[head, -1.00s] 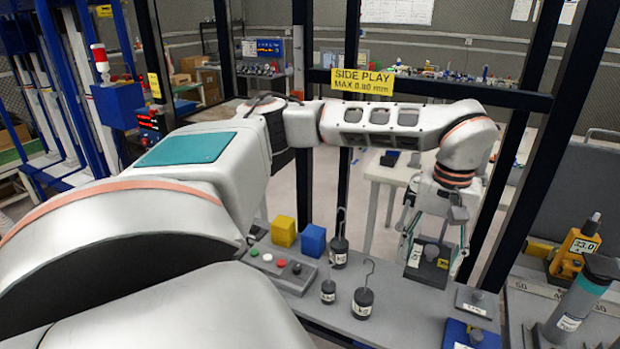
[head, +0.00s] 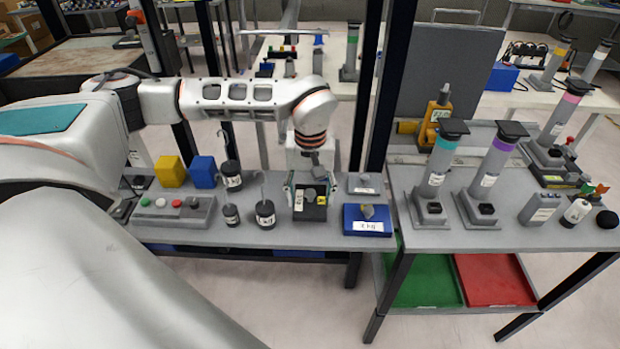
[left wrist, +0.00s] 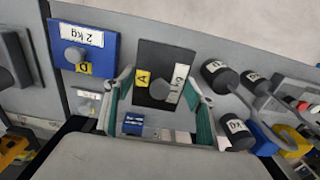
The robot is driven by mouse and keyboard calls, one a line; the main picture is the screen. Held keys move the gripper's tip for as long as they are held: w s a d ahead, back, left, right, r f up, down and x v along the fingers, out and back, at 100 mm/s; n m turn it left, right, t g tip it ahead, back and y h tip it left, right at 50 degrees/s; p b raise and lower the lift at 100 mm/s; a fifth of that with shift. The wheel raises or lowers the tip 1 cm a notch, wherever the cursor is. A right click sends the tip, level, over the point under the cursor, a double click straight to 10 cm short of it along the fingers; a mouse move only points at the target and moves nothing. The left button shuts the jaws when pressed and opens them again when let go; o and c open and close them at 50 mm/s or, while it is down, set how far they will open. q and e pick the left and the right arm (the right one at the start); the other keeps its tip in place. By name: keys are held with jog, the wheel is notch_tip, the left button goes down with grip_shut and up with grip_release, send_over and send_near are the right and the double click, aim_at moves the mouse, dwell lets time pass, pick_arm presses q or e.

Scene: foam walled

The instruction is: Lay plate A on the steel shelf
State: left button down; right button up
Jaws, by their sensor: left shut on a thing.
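Plate A (head: 314,212) is a dark square plate with a knob, a yellow A label and a white label. It shows larger in the left wrist view (left wrist: 150,93). My left gripper (head: 311,191) points down and is shut on it, one finger at each side. The plate is at the grey bench top (head: 285,236); I cannot tell whether it touches. A grey metal surface (head: 400,181) stands just to the right; I cannot tell which surface is the steel shelf. My right gripper is not in view.
A blue plate D (head: 367,226) and a small grey plate (head: 362,184) lie right of plate A. Hooked weights (head: 265,213) stand close on its left, with a button box (head: 173,210) beyond. Lamp-like cylinders (head: 490,165) stand on the right. A dark post (head: 368,90) rises behind.

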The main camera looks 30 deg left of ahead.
aim_at(310, 192)
pick_arm(q)
jog(key=shift+w+f, duration=0.1)
jog(key=shift+f, duration=2.75)
jog(key=shift+f, duration=0.1)
jog(key=c, duration=0.8)
grip_release()
jog(key=shift+f, duration=0.1)
notch_tip(310, 192, up, 12)
jog(key=shift+r, duration=0.15)
